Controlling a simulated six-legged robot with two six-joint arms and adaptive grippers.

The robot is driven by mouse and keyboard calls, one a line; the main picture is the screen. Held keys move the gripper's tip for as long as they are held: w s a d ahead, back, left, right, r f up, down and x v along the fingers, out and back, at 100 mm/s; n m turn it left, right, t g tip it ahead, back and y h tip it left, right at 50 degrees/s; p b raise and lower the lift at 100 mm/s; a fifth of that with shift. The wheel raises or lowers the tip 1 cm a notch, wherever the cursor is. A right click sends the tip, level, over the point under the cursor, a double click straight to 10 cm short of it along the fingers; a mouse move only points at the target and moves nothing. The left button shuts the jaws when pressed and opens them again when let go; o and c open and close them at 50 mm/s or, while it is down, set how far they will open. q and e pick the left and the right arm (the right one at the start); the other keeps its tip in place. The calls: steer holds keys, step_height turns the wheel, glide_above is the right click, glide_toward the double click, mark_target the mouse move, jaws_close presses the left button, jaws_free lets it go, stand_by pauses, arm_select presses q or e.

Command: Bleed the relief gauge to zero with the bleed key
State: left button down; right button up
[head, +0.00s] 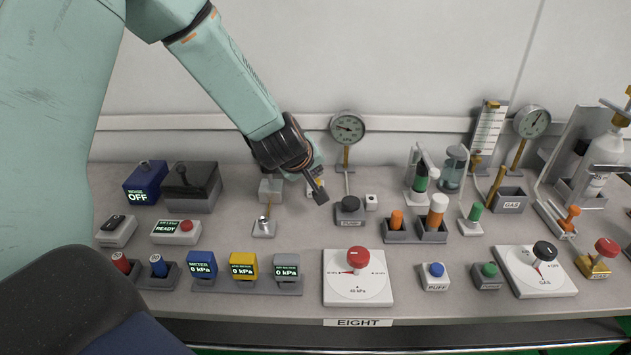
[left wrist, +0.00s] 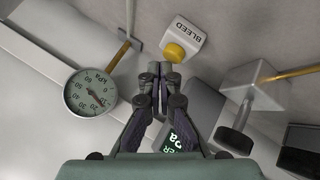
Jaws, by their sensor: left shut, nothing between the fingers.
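My left gripper (head: 319,193) is shut and empty above the bench, pointing down in front of the round relief gauge (head: 347,127) on its brass-coloured post. In the left wrist view the gripper (left wrist: 159,70) has its fingertips together just short of the yellow button of the white block marked BLEED (left wrist: 183,41). I cannot tell if they touch it. In the head view the gripper mostly hides this block. The gauge face also shows in the left wrist view (left wrist: 88,92), tilted, with a dark needle toward the lower right, away from zero. My right gripper is out of view.
A pump-like device with a dark knob (head: 350,205) stands right of the gripper. A red-knobbed dial plate (head: 357,292) lies in front. Several meters (head: 242,266) stand at front left. A second gauge (head: 531,122) stands at right. Bare bench shows between the rows.

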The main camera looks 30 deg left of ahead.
arm_select(q)
steer(key=shift+f+b, duration=0.3)
steer(key=shift+f, duration=0.2)
stand_by(1.9)
steer(key=shift+r, duration=0.1)
steer(key=shift+r+p, duration=0.85)
steer(key=shift+p, duration=0.15)
step_height(320, 180, up, 5)
steer(key=p, duration=0.5)
stand_by(0.3)
